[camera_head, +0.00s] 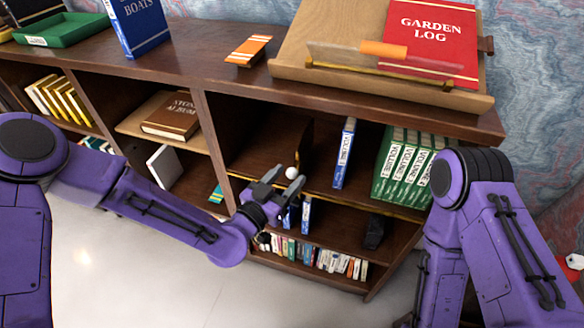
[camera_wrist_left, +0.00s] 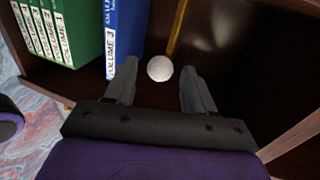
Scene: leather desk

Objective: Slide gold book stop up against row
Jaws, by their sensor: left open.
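The gold book stop (camera_head: 305,146) stands upright in the right-hand upper compartment, left of a blue book (camera_head: 344,152), with a gap between. Its gold edge (camera_wrist_left: 177,26) shows in the left wrist view. A white round knob (camera_head: 291,173) is in front of the stop; I cannot tell how they join. My left gripper (camera_head: 282,180) is open at the compartment's front. In the left wrist view, the knob (camera_wrist_left: 160,68) lies between the open fingertips (camera_wrist_left: 158,72), apart from both. The row of green volumes (camera_head: 404,166) stands right of the blue book. My right gripper is out of view.
The bookcase top (camera_head: 190,45) is above my left gripper. A stand with a red Garden Log (camera_head: 432,40) is on it. A divider (camera_head: 212,140) stands left of this compartment.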

